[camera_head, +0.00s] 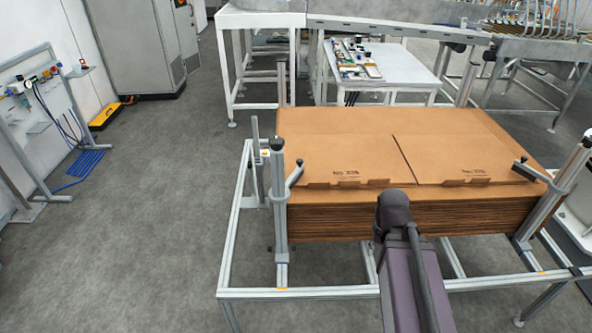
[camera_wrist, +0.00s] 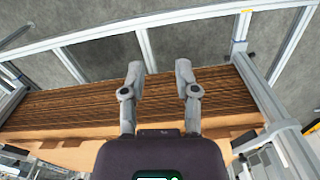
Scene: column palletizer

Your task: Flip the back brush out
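A stack of flat brown cardboard (camera_head: 400,150) lies in an aluminium frame. A short swing arm sits on the left front post (camera_head: 296,173), and another on the right front post (camera_head: 528,174) reaches over the stack's front corner. These may be the brushes; I cannot tell which is the back one. In the wrist view, my gripper (camera_wrist: 160,75) is open and empty, its fingers spread in front of the stack's layered side (camera_wrist: 225,95). In the head view, my arm hides the gripper. No brush is between the fingers.
Frame rails (camera_head: 300,294) run low around the stack. A white table (camera_head: 385,70) with small parts stands behind it, near a conveyor (camera_head: 400,30). The grey floor (camera_head: 150,210) to the left is open, up to a wall panel stand (camera_head: 45,110).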

